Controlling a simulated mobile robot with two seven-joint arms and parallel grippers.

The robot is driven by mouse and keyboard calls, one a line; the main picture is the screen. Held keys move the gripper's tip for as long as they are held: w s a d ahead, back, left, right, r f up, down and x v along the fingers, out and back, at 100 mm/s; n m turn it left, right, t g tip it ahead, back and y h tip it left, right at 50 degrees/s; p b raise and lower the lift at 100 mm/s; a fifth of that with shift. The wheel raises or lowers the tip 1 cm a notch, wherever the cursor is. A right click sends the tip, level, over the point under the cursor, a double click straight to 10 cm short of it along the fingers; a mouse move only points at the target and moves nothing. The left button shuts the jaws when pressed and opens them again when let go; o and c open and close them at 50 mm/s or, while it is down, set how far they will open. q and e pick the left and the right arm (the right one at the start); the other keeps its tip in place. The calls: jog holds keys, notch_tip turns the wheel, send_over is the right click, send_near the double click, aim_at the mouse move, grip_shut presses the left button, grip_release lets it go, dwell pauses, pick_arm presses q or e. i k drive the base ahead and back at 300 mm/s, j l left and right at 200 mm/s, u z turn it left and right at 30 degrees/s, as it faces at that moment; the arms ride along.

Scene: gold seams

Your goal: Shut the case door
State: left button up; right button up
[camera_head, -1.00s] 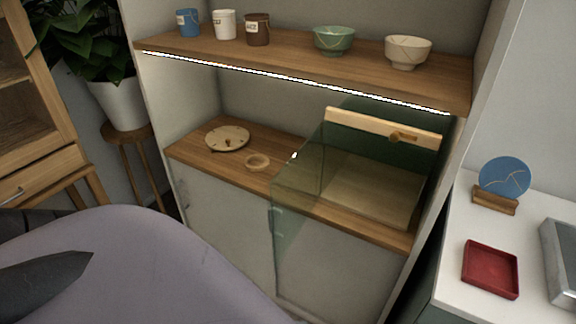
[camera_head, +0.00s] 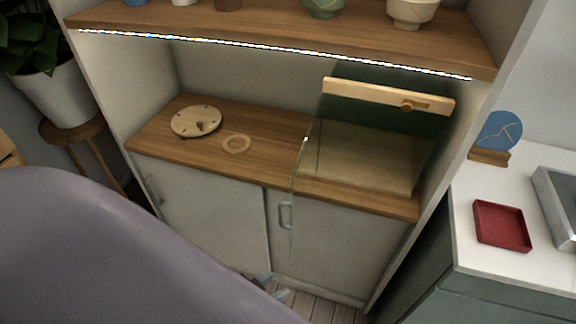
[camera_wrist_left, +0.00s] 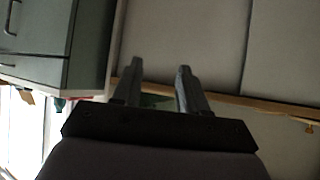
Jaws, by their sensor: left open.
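The glass case (camera_head: 365,155) stands on the right part of the wooden counter, with a pale wooden bar along its top and a small knob on that bar. Its clear glass door (camera_head: 299,190) stands open at the case's left front, jutting out past the counter edge and seen nearly edge-on. My left gripper (camera_head: 268,286) shows partly below my lavender arm, low in front of the cabinet and below the door. In the left wrist view, its two fingers (camera_wrist_left: 160,75) are apart with nothing visible between them. My right gripper is not in view.
A round wooden disc (camera_head: 196,121) and a pale ring (camera_head: 237,143) lie on the counter left of the case. A shelf (camera_head: 270,45) with cups and bowls hangs above. A white side table with a red tray (camera_head: 501,226) stands right. Cabinet doors (camera_head: 215,205) lie below.

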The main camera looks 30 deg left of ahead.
aim_at(304, 185)
jog(key=j, duration=1.2)
jog(key=k+j+z, duration=0.1)
jog(key=k+j, duration=0.1)
jog(key=j, duration=0.05)
